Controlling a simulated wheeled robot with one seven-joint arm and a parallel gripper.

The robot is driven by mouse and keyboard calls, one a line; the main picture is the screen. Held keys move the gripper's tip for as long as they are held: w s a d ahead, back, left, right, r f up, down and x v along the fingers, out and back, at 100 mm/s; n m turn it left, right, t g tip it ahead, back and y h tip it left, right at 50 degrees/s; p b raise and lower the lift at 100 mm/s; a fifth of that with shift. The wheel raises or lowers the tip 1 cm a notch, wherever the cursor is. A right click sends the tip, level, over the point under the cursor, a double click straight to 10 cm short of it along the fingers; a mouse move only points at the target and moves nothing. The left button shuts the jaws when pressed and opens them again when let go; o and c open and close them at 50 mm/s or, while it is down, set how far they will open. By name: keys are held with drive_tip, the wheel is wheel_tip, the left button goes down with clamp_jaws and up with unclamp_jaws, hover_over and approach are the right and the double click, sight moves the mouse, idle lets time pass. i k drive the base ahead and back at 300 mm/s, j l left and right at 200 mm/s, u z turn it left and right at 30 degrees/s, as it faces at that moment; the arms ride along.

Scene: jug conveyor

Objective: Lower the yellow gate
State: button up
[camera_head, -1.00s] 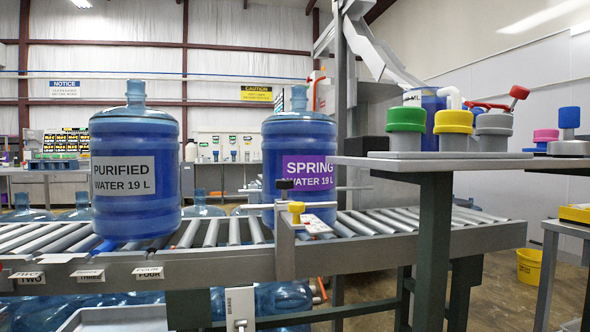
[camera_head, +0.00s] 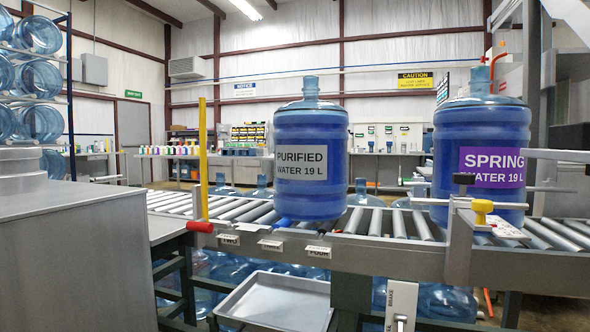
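The yellow gate (camera_head: 203,155) is a thin upright bar at the left part of the conveyor, standing well above the rollers. A red handle (camera_head: 200,227) sticks out at its foot, on the near rail. A blue jug labelled PURIFIED WATER 19 L (camera_head: 310,150) stands upright on the rollers to the right of the gate, apart from it. A jug labelled SPRING WATER 19 L (camera_head: 480,135) stands further right, behind a metal bracket with a yellow knob (camera_head: 482,207). My gripper is not in view.
The roller conveyor (camera_head: 400,258) runs across the view, with number tags on its near rail. A large grey metal box (camera_head: 80,250) fills the near left. An empty metal tray (camera_head: 275,302) sits low in front of the conveyor.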

sight(202, 225)
drive_tip(key=i+j, duration=0.4)
drive_tip(key=i+j+u, duration=0.1)
drive_tip(key=i+j, duration=0.3)
drive_tip(key=i, duration=0.2)
drive_tip(key=i+j, duration=0.35)
drive_tip(key=i, duration=0.15)
drive_tip(key=u, duration=0.05)
